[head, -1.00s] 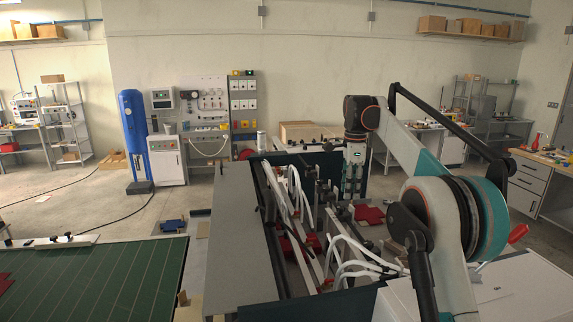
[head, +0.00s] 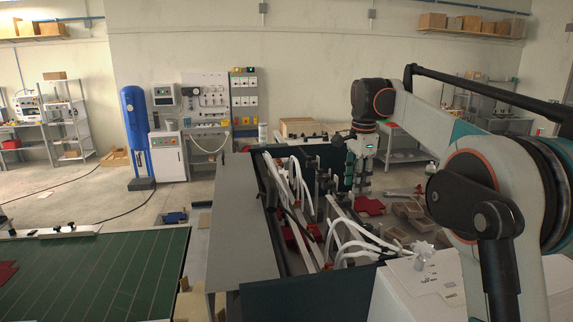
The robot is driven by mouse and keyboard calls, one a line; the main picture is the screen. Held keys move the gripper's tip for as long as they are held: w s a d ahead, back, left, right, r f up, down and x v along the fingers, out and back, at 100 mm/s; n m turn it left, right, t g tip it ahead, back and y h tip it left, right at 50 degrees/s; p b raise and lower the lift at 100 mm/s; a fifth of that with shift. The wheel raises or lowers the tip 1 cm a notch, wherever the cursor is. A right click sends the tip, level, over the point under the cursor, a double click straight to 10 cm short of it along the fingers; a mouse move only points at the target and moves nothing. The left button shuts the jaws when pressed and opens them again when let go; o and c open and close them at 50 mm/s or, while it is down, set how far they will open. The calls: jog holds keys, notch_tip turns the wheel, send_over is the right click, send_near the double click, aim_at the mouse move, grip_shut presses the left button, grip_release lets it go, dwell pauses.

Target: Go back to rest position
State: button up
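My gripper (head: 362,181) hangs pointing down from my raised, bent arm, right of the middle of the head view. It is over the back part of the box forming machine (head: 230,215), near its dark rear panel. The fingers are small in the picture, and I cannot tell whether they are apart or closed. I see nothing clearly held in them. A red piece (head: 370,205) lies low, just below and right of the gripper. Another red piece (head: 291,236) sits inside the machine among rails and white hoses.
A green conveyor (head: 95,270) is at the left, with a red piece (head: 6,272) at its edge. Open brown boxes (head: 408,210) stand right of the machine. A white cabinet (head: 420,285) is at the front right. The floor at the back left is mostly clear.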

jog(key=s+f+n+t+b, duration=0.2)
jog(key=s+f+n+b, duration=0.25)
jog(key=s, duration=0.65)
jog(key=s+f+n+t+b, duration=0.1)
jog(key=s+f+n+b, duration=0.4)
jog(key=s, duration=0.6)
jog(key=s+f+n+t+b, duration=0.3)
jog(key=s+f+n+b, duration=0.3)
jog(key=s+f, duration=1.3)
notch_tip(320, 180, down, 3)
jog(key=b, duration=0.4)
jog(key=shift+s+f, duration=0.2)
jog(key=shift+s, duration=0.2)
